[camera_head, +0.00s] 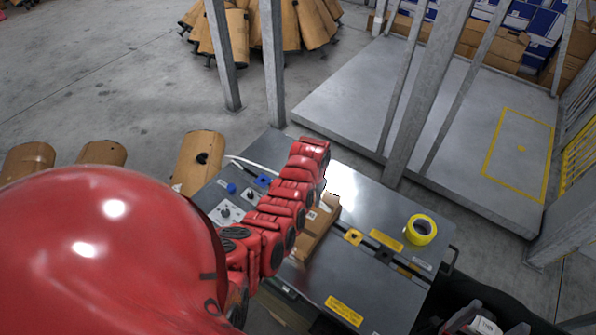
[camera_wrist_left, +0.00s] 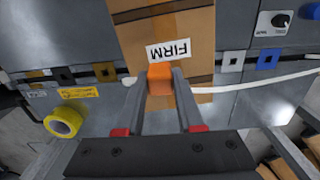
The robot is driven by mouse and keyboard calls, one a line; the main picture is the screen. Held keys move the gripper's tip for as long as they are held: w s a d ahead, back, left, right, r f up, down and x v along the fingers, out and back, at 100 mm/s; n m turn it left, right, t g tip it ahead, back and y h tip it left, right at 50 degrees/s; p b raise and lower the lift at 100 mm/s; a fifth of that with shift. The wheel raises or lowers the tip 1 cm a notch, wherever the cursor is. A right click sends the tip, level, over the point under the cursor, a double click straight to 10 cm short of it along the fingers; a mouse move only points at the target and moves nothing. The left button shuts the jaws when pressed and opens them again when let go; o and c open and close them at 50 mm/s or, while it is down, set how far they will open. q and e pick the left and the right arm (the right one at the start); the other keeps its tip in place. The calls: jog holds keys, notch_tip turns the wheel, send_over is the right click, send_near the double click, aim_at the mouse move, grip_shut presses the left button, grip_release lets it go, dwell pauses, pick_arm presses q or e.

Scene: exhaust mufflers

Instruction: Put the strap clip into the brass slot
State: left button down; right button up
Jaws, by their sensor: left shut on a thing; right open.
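In the left wrist view, my left gripper (camera_wrist_left: 160,82) is shut on a small orange block, which I take for the strap clip (camera_wrist_left: 160,79). The clip is in front of a cardboard piece (camera_wrist_left: 170,30) labelled FIRM. A white strap (camera_wrist_left: 255,86) runs out on the right; its join to the clip is hidden. A brass-coloured slot block (camera_wrist_left: 105,71) with a dark square hole lies left of the clip, apart from it. It also shows in the head view (camera_head: 353,237). My red left arm hides the left gripper there. My right gripper (camera_head: 492,325) is open at the bottom right, partly cut off.
A yellow tape roll (camera_head: 421,229) sits on the grey bench (camera_head: 390,298). Metal posts (camera_head: 415,90) stand behind the bench.

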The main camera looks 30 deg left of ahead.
pick_arm(q)
jog(key=w+d+b, duration=0.6)
jog(key=d+b, duration=0.2)
jog(key=d, duration=0.3)
jog(key=d+f+b, duration=0.5)
jog(key=f+b, duration=0.1)
jog(key=f, duration=0.3)
jog(key=shift+s, duration=0.25)
jog(key=shift+s+f+b, duration=0.1)
jog(key=shift+f+b, duration=1.65)
jog(key=shift+f, duration=0.7)
jog(key=shift+f+b, duration=0.3)
jog(key=shift+f, duration=0.05)
jog(key=shift+c, duration=2.3)
grip_release()
